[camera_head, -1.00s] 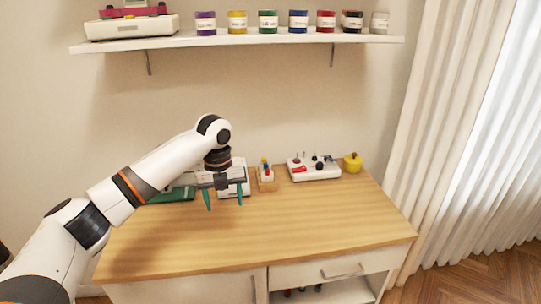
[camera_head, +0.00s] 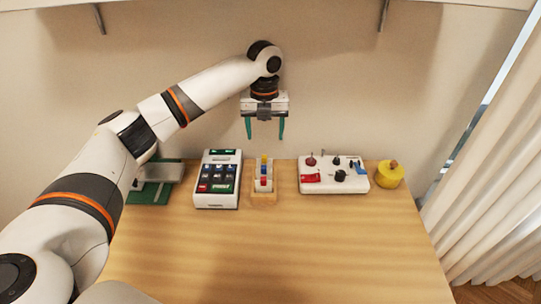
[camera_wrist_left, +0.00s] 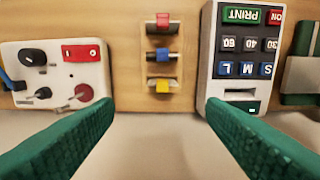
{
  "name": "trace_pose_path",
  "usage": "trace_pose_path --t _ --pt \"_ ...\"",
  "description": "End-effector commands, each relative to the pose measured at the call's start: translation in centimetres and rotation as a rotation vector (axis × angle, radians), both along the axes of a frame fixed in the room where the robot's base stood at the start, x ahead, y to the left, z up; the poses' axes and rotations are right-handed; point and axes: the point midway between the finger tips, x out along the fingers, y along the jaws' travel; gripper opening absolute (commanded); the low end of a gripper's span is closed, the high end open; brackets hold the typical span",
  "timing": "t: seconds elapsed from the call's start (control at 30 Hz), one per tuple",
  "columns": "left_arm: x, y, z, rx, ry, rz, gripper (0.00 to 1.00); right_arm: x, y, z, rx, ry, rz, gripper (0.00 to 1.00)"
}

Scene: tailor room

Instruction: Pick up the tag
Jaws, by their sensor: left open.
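My left gripper (camera_head: 265,130) is open and empty, held up near the wall, above the back of the table. Its two green fingers also show in the left wrist view (camera_wrist_left: 158,112), spread apart. Between and beyond them is a wooden holder (camera_head: 264,195) with small red, blue and yellow pieces (camera_wrist_left: 162,55) in a row. A white label machine (camera_head: 217,180) with a PRINT key stands beside the holder; a pale slot (camera_wrist_left: 240,95) shows at its end. I cannot make out for sure which thing is the tag. My right gripper is out of view.
A white control box (camera_head: 334,175) with knobs and a yellow pot (camera_head: 389,174) stand to the right. A green-based device (camera_head: 152,190) is at left, partly behind my arm. The table's front (camera_head: 270,260) is bare. A shelf (camera_head: 240,1) hangs above.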

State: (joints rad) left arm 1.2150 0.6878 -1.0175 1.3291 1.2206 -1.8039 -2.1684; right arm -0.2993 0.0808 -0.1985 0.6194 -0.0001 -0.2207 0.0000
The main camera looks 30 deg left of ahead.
Motion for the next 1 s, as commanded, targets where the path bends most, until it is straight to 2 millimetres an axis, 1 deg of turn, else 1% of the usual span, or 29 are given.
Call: trace_pose_path --t 0.03,0.2,0.3,0.47,0.7,0.8,1.0 --pt "-0.1 0.1 -1.0 0.002 0.005 0.001 0.65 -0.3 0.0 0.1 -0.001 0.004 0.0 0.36" --pt "-0.1 0.1 -3.9 0.002 0.003 0.0 0.65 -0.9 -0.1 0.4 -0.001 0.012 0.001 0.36" --pt "-0.1 0.0 -4.9 0.001 0.002 0.001 0.65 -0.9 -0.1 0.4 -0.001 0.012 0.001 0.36" --pt "-0.1 0.1 -6.0 0.002 0.002 0.001 0.65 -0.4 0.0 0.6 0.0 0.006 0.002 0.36" --pt "-0.1 0.1 -9.5 0.001 0.003 0.0 0.65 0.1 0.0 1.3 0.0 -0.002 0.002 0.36" --pt "-0.1 0.2 -10.4 0.001 0.002 0.0 0.65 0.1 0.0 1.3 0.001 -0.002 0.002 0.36" --pt "-0.1 0.2 -10.6 0.001 0.0 0.0 0.65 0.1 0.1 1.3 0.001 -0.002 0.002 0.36"
